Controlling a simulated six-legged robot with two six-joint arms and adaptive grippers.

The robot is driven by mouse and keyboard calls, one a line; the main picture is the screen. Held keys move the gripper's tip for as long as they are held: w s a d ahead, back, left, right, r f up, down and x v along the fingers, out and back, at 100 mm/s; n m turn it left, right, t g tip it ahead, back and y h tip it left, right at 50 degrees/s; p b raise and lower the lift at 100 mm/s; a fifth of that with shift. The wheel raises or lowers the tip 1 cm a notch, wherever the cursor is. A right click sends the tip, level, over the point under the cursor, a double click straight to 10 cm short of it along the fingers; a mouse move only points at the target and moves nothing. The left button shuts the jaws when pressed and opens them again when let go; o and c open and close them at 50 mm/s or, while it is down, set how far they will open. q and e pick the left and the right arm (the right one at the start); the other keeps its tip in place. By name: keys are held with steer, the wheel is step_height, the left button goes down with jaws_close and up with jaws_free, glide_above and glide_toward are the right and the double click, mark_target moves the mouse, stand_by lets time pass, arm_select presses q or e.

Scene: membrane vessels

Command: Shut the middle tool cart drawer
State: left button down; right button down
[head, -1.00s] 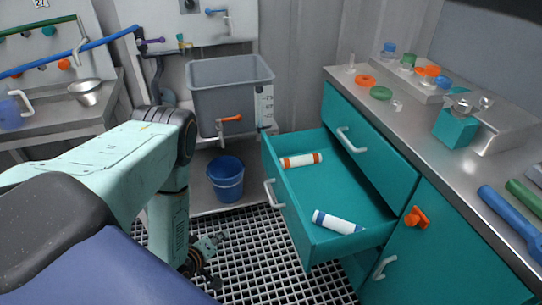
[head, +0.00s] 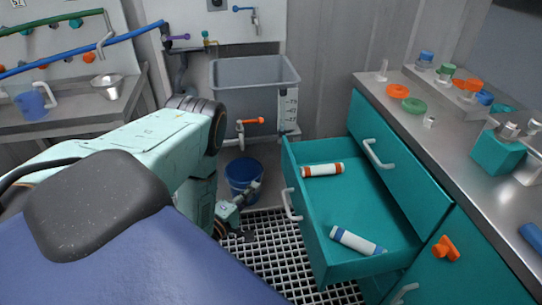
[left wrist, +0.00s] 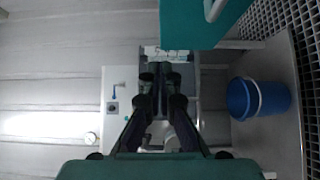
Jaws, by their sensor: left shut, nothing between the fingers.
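The middle drawer (head: 308,226) of the teal tool cart stands well open in the head view, with its pale handle (head: 291,205) on the front at left. A white tube with orange bands (head: 322,170) and a white tube with a blue end (head: 357,241) lie inside it. My left gripper (head: 256,186) is shut and empty, left of the drawer front and apart from it. Its fingers show in the left wrist view (left wrist: 161,78), with a teal panel and pale handle (left wrist: 215,8) above them. My right gripper is not in view.
A closed drawer (head: 400,180) sits above the open one. A blue bucket (head: 241,178) and a grey tank (head: 245,95) stand behind my left gripper. The cart top (head: 440,145) holds rings and small jars. Floor grating (head: 275,250) is clear left of the drawer.

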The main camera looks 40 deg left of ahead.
arm_select(q)
steer(key=b, duration=0.2)
glide_toward(291, 163)
steer(key=w+a, duration=0.3)
steer(key=shift+w+d+b, duration=0.3)
steer(key=shift+w+d, duration=0.6)
steer(key=shift+w, duration=0.35)
steer(key=shift+w+d+r, duration=0.15)
steer(key=shift+w+d, duration=0.05)
steer(key=shift+d, duration=0.1)
steer(key=shift+w, duration=0.2)
